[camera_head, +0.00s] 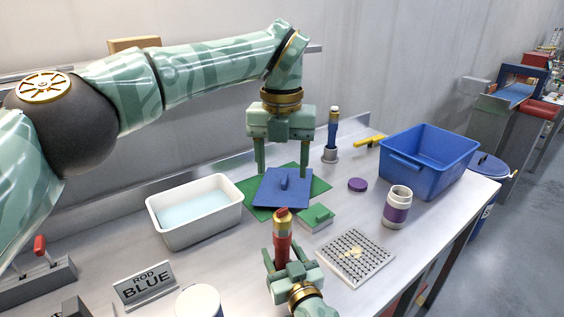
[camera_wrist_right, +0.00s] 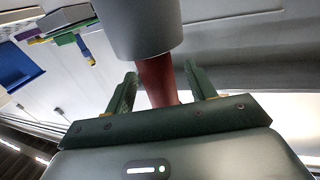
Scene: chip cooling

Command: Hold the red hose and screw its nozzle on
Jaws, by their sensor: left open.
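The red hose (camera_head: 283,248) stands upright between the fingers of my right gripper (camera_head: 288,262), with a yellow-banded, red-tipped upper part (camera_head: 282,222). In the right wrist view the red shaft (camera_wrist_right: 158,80) runs between the two fingers, by a grey cylinder (camera_wrist_right: 138,25); narrow gaps seem to show beside it, and I cannot tell whether the fingers touch it. My left gripper (camera_head: 282,172) is open, pointing down, its fingers on either side of a small knob (camera_head: 284,182) on a blue plate (camera_head: 272,197). I cannot make out a separate nozzle.
A green mat (camera_head: 318,186) lies under the blue plate, with a green-topped block (camera_head: 315,217) in front. A white tub (camera_head: 165,220) is left; a perforated tray (camera_head: 372,266), a purple-banded jar (camera_head: 397,203) and a blue bin (camera_head: 405,163) are right. A blue rod (camera_head: 333,132) stands behind.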

